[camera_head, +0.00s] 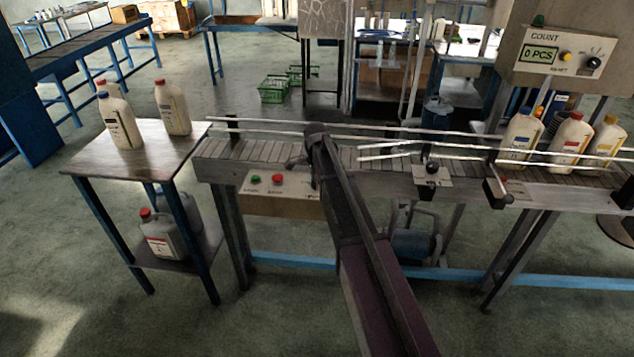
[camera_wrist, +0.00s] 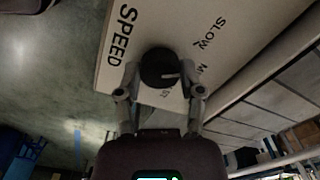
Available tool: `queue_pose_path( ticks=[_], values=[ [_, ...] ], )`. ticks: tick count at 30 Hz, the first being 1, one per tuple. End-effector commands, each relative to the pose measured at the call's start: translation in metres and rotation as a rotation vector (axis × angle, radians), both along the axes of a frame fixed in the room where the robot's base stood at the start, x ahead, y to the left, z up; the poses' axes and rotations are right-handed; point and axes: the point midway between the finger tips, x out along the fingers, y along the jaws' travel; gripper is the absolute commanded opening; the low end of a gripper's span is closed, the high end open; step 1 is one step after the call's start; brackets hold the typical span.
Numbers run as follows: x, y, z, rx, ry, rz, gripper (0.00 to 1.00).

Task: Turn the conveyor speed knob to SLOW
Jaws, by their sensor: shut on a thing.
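The speed knob (camera_wrist: 158,68) is round and black with a white mark, on a pale panel (camera_wrist: 165,25) printed SPEED and SLOW in the wrist view. My gripper (camera_wrist: 160,82) is shut on the knob, with one finger on each side. The white mark points right in the picture, toward the partly hidden lettering below SLOW, not at SLOW. In the head view my arm reaches to the front of the conveyor (camera_head: 385,168). My gripper and the knob it holds cannot be made out clearly there.
Green and red buttons (camera_head: 265,180) sit on the conveyor front, left of my arm. A side table (camera_head: 165,150) with bottles stands at the left. Several bottles (camera_head: 570,137) stand on the belt's right end below a counter box reading 0 PCS (camera_head: 560,53). Rails run along the belt.

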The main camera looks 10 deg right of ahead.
Motion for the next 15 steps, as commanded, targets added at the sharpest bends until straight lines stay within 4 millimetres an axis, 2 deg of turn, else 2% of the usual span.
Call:
queue_pose_path(
  ticks=[7,15],
  values=[
    [-0.0033,0.0007,-0.0007,0.002,0.007,0.181,0.02],
    [-0.0039,0.0007,-0.0007,0.002,0.008,0.282,0.02]
  ],
)
